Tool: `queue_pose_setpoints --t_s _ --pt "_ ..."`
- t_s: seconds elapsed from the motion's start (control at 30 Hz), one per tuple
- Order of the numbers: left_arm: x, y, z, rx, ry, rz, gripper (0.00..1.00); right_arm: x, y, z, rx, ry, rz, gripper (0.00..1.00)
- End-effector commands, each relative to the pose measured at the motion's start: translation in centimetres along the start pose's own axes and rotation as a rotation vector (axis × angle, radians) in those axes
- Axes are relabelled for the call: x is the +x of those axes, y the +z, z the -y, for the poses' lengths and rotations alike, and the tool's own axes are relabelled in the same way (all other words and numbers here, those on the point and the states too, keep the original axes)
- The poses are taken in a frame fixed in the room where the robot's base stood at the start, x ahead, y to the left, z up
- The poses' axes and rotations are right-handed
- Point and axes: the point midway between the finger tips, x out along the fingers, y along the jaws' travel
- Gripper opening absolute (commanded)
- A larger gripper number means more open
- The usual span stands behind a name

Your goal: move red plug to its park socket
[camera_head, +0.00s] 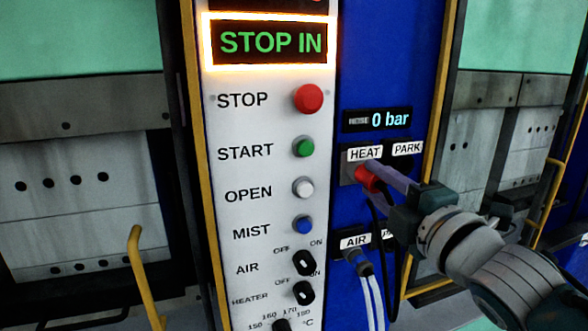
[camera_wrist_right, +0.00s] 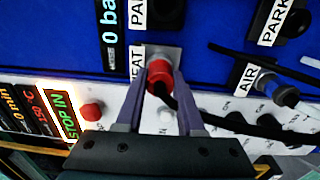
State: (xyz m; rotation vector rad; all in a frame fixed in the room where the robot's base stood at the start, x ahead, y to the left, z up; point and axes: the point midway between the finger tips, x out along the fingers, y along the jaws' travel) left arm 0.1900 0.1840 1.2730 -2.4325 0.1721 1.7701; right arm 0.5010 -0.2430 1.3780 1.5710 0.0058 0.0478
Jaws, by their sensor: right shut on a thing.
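The red plug (camera_head: 367,178) is at the HEAT socket plate (camera_head: 348,174), under the HEAT label. In the wrist view the red plug (camera_wrist_right: 160,74) points at this plate (camera_wrist_right: 170,53); how deep it sits cannot be told. My right gripper (camera_head: 376,176) is shut on the plug, with one finger on each side of it (camera_wrist_right: 159,98). A black cable runs from the plug. My left gripper is not in view.
The AIR socket below holds a blue plug (camera_wrist_right: 277,90) with pale hoses. Another dark PARK socket (camera_wrist_right: 296,22) is beside it. A white control panel (camera_head: 228,121) with buttons and switches is to the left. The display (camera_head: 378,119) reads 0 bar.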

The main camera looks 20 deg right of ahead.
Motion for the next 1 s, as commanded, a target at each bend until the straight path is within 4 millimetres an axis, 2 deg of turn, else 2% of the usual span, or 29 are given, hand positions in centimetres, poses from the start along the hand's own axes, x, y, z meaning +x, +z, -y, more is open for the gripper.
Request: queue_pose_setpoints --t_s 1.0 --pt "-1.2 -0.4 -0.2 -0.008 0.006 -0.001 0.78 -2.5 0.0 -0.2 0.001 0.001 0.0 0.0"
